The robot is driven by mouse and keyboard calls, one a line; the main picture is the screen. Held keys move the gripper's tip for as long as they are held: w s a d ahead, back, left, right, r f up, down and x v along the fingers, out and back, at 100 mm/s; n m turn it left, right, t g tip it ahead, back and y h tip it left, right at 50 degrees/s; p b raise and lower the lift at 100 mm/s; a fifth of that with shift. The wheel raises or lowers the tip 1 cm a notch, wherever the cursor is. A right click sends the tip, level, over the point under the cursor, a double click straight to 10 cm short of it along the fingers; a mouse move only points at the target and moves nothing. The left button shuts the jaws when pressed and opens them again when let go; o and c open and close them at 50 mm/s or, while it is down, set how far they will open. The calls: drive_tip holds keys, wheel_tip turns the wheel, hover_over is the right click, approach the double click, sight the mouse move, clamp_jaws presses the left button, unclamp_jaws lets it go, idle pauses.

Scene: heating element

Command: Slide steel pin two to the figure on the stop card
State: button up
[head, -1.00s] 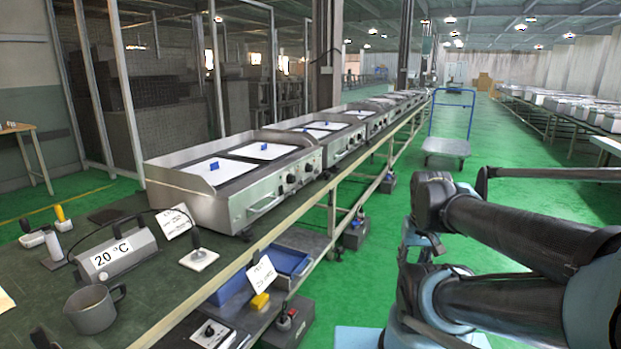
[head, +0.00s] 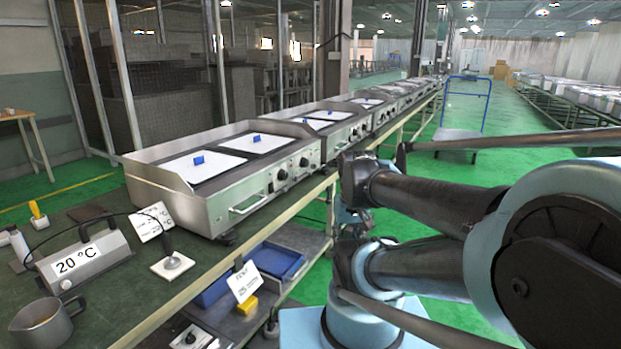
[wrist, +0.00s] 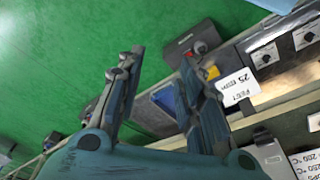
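I cannot make out steel pin two in either view. Control plates with dark knobs (wrist: 265,55) show at the upper right of the wrist view; any pins on them are too small to tell. A card with 200 °C lines (wrist: 306,163) is cut off at the lower right of the wrist view and may be the stop card. My gripper (wrist: 160,62) is open and empty, its fingers spread high over the floor and bench edge, apart from everything.
Steel griddles (head: 225,205) line the bench. A mug (head: 45,322) and a stand with a white base (head: 172,266) are near. The FEET 25 mm card (head: 244,281), a yellow block (head: 247,306) and a blue bin (head: 275,262) are lower. Green floor lies right.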

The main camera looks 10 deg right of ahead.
drive_tip(key=w+a+r+n+y, duration=0.1)
drive_tip(key=w+a+r+y, duration=0.15)
drive_tip(key=w+r, duration=0.45)
drive_tip(key=w+a+r+n+y, duration=0.1)
drive_tip(key=w+a+r+y, duration=0.15)
drive_tip(key=w, duration=0.75)
drive_tip(key=w+d+n+t+y, duration=0.1)
drive_tip(key=w+t+y, duration=0.15)
drive_tip(key=w, duration=1.75)
drive_tip(key=w+d+f+n+t+y, duration=0.1)
drive_tip(key=w+d+f+y, duration=0.2)
drive_tip(key=w, duration=0.5)
drive_tip(key=w+d+f+n+t+y, duration=0.1)
drive_tip(key=w+d+f, duration=0.25)
drive_tip(key=w, duration=0.55)
drive_tip(key=n+t+y, duration=0.1)
drive_tip(key=t+y, duration=0.2)
drive_tip(key=t, duration=0.1)
approach(310, 173)
drive_tip(key=x, duration=0.5)
drive_tip(key=f+x, duration=0.1)
drive_tip(key=x, duration=0.2)
drive_tip(key=shift+w, duration=0.55)
